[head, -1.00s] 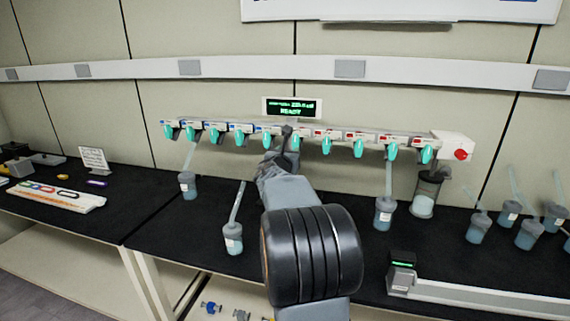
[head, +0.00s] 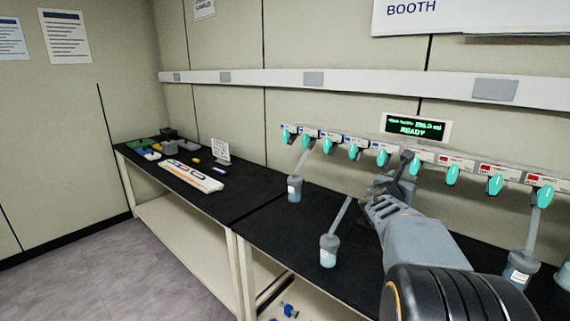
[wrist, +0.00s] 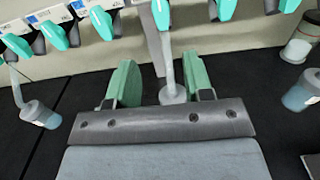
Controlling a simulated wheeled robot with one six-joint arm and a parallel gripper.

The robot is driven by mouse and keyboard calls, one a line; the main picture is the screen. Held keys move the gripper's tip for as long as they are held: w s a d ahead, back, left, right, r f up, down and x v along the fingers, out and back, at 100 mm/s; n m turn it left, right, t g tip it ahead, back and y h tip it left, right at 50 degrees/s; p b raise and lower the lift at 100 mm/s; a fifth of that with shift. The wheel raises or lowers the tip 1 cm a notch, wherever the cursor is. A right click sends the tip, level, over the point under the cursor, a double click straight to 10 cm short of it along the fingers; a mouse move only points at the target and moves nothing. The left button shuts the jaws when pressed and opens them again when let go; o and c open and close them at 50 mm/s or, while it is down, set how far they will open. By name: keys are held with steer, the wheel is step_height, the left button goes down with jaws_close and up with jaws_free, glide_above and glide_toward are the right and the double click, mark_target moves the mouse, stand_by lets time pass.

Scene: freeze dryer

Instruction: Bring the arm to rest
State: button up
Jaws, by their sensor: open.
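My gripper (head: 405,172) is in front of the manifold (head: 465,163), a little below its lit READY display (head: 415,127). In the wrist view its two green finger pads (wrist: 162,82) stand apart. A grey neck with a grey cap (wrist: 173,94) shows between or beyond the pads, below a teal valve (wrist: 161,14). The wrist view does not show whether the pads touch it, and anything lower is hidden by the gripper body. My arm reaches forward from the lower right of the head view.
Flasks (head: 294,188) and (head: 519,268) are below the manifold; another (head: 329,250) is on the black bench with its neck tilted. A side bench (head: 180,195) at left carries a white rack (head: 192,175) and a small sign (head: 220,150). Open floor (head: 110,270) lies at lower left.

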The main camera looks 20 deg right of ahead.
steer(key=s+a+f+m+g+y, duration=0.45)
steer(key=s+f+m+g, duration=0.35)
steer(key=f+m, duration=0.65)
steer(key=s+a+f+m+y, duration=0.1)
steer(key=s+a+m+y, duration=0.2)
steer(key=a, duration=0.6)
steer(key=s+a+f+m+t+y, duration=0.1)
steer(key=s+a+f+m+y, duration=0.1)
steer(key=a, duration=0.8)
steer(key=s+a+f+m+t+y, duration=0.1)
steer(key=s+a+m+y, duration=0.2)
steer(key=a, duration=0.7)
steer(key=m+y, duration=0.2)
steer(key=shift+s+a+f+y, duration=0.2)
steer(key=shift+s+f+y, duration=0.15)
steer(key=shift+f, duration=0.05)
